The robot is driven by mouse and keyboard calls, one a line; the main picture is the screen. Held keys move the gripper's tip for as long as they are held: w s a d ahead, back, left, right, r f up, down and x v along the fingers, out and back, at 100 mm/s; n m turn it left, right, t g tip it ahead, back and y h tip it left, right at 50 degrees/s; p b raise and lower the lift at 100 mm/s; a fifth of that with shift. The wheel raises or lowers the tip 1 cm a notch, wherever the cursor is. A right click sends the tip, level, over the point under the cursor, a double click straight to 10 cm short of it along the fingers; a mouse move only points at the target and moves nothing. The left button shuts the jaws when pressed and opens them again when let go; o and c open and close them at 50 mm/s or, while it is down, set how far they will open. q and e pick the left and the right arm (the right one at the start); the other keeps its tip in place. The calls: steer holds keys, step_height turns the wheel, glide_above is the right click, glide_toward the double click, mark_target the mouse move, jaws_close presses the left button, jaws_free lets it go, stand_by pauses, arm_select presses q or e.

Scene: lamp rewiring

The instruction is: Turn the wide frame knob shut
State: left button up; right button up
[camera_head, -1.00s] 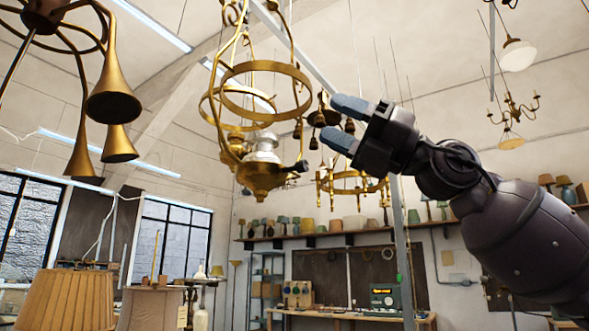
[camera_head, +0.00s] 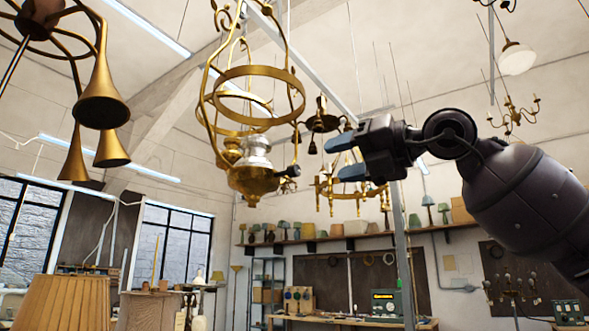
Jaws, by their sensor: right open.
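A hanging brass lamp with a wide ring frame (camera_head: 298,95) shows left of centre in the head view. Its brass bowl (camera_head: 252,182) hangs low in the frame, with a silvery burner on top. A small dark knob (camera_head: 289,171) sticks out from the right side of the bowl. My right gripper (camera_head: 343,157) comes in from the right with its two bluish fingertips pointing left. It is open and empty, with a visible gap between it and the knob in the picture. The depth between them is hard to tell. My left gripper is out of view.
A brass chandelier with horn shades (camera_head: 102,98) hangs at the upper left. More chandeliers (camera_head: 345,188) hang farther back, behind the gripper. A pleated lampshade (camera_head: 68,302) stands at the lower left. A lamp shelf (camera_head: 355,236) and workbench (camera_head: 350,322) line the far wall.

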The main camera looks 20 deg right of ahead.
mark_target(298, 169)
steer(key=p+x, duration=0.1)
steer(key=x, duration=0.7)
steer(key=shift+r+p, duration=0.1)
steer(key=shift+p, duration=0.3)
steer(key=shift+w+a, duration=0.45)
steer(key=shift+w, duration=0.1)
steer(key=shift+w+a, duration=0.1)
steer(key=shift+w, duration=0.05)
steer(key=c, duration=0.9)
